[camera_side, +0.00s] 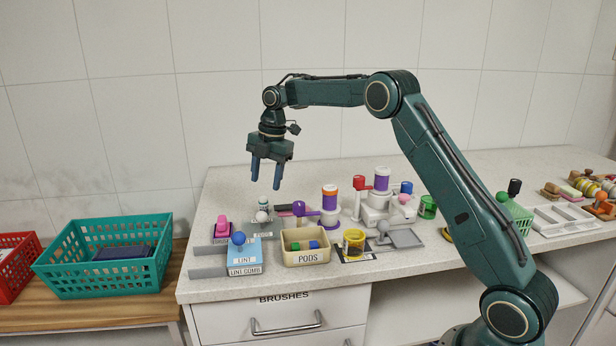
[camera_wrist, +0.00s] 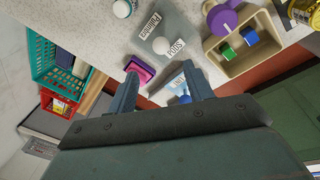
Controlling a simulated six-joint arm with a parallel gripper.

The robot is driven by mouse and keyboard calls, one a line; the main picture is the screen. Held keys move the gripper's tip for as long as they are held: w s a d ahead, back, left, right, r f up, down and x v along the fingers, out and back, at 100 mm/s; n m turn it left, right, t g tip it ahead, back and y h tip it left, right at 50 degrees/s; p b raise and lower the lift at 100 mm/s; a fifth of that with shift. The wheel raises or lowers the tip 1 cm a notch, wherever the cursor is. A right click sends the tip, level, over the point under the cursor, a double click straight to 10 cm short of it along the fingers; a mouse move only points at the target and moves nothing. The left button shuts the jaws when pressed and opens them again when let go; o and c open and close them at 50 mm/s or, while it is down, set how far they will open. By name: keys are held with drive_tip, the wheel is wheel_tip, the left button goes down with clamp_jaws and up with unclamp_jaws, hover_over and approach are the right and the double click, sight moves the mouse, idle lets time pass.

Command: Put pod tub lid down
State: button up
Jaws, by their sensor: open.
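The pod tub (camera_side: 306,261) is a beige open box labelled PODS near the counter's front edge. Green and blue blocks lie inside; the tub also shows in the wrist view (camera_wrist: 240,68). A flat grey plate with a white knob, seemingly the tub lid (camera_wrist: 161,45), lies on the counter away from the tub, by a PODS label. In the side view its knob (camera_side: 262,217) shows behind the blue lint box. My gripper (camera_side: 265,187) is open and empty, pointing down well above the counter; its fingers also show in the wrist view (camera_wrist: 158,72).
The blue lint box (camera_side: 244,258) and a pink item (camera_side: 222,227) sit left of the tub. A purple-knobbed item (camera_side: 299,208) stands behind it, and a yellow jar (camera_side: 353,242) at its right. A teal basket (camera_side: 105,274) stands on the lower wooden bench.

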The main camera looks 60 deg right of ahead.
idle(0.4)
drive_tip(key=s+a+r+m+t, duration=0.1)
drive_tip(key=s+a+r+m, duration=0.4)
drive_tip(key=s+r, duration=0.3)
drive_tip(key=s+a+r+m+t, duration=0.1)
drive_tip(key=s+a+r+m, duration=0.35)
drive_tip(key=s, duration=0.55)
drive_tip(key=s+a+f+m+t, duration=0.1)
drive_tip(key=s+m, duration=0.4)
drive_tip(key=s, duration=0.6)
drive_tip(key=s+a+f+m+t+h, duration=0.1)
drive_tip(key=s+f+m, duration=0.2)
drive_tip(key=s, duration=0.8)
drive_tip(key=shift+s+f+m, duration=0.2)
drive_tip(key=shift+f+m, duration=0.2)
drive_tip(key=shift+m, duration=0.65)
